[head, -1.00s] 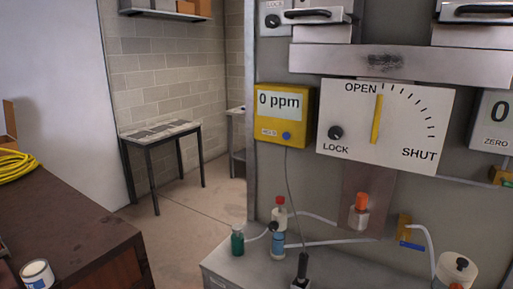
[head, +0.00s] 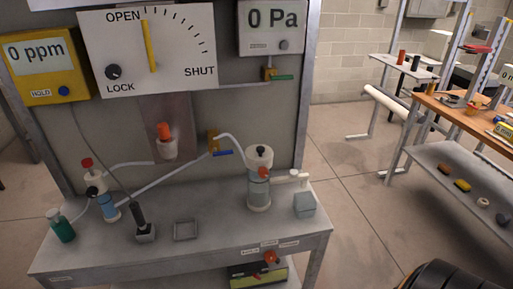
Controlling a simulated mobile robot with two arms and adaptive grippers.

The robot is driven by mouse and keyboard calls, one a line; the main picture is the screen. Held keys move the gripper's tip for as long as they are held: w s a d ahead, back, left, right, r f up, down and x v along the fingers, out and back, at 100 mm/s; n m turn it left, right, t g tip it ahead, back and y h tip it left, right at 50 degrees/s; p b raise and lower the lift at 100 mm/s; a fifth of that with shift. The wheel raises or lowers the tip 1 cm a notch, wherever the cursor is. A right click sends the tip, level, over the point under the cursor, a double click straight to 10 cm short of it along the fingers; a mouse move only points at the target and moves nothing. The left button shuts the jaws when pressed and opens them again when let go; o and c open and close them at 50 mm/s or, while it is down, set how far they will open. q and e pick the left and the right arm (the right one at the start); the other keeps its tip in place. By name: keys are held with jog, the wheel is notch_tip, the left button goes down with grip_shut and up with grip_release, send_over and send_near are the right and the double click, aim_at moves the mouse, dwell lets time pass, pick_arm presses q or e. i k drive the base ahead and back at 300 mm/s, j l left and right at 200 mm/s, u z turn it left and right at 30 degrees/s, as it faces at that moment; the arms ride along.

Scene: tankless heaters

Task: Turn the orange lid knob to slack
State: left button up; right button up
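Several orange parts show, and I cannot tell for sure which is the lid knob. An orange-red knob (head: 270,258) sits below the bench's front edge, near small labels too small to read. An orange cap (head: 164,131) tops a white fitting on the back panel. A clear vessel (head: 259,182) with a white lid and black top knob stands on the bench; a small orange-red spot shows on its side. Neither of my grippers is in view.
The grey bench (head: 215,215) also holds a green bottle (head: 61,226), a red-capped bottle (head: 101,186), a black-handled tool (head: 142,224) and a grey box (head: 305,204). The dial board (head: 150,45) hangs above. Open floor lies right of the bench, before an orange-topped table (head: 455,116).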

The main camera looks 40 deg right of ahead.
aim_at(263, 172)
jog(key=z, duration=1.25)
